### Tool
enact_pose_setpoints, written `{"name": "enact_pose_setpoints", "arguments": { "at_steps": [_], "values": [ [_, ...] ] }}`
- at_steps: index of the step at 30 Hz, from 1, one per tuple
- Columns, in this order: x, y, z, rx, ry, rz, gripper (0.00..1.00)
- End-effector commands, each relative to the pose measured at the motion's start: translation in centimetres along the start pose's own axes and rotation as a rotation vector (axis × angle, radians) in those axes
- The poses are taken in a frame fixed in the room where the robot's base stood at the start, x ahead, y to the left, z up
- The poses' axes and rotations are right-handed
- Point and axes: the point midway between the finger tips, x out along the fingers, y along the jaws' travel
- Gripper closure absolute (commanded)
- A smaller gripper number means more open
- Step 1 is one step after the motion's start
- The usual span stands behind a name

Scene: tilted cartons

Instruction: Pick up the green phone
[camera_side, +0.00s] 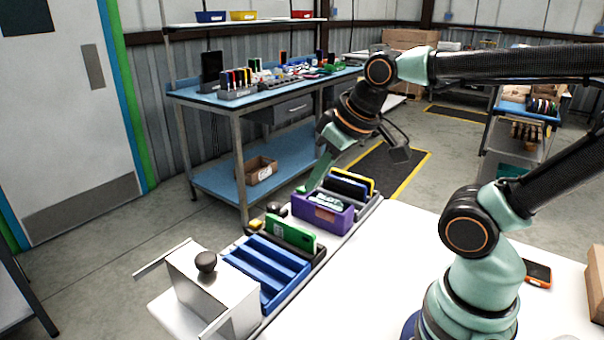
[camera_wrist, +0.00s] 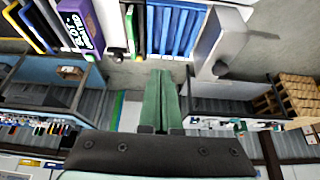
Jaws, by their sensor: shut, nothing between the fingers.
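In the wrist view the green phone (camera_wrist: 141,30) shows as a narrow green strip near the top, next to the blue rack (camera_wrist: 176,28). My gripper (camera_side: 303,189) is shut and empty. It is above and behind the row of cartons, near the purple carton (camera_side: 330,219) and apart from the green phone. In the wrist view my gripper (camera_wrist: 161,73) points toward the phone's row.
A metal box with a dark knob (camera_side: 206,262) stands at the front left.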

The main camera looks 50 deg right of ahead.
Motion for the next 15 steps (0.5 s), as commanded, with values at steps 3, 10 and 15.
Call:
{"name": "enact_pose_setpoints", "arguments": {
  "at_steps": [3,10,15],
  "values": [
    [0.00,0.00,0.00,0.000,0.000,0.000,1.00],
    [0.00,0.00,0.00,0.000,0.000,0.000,0.50],
    [0.00,0.00,0.00,0.000,0.000,0.000,0.46]
  ]
}}
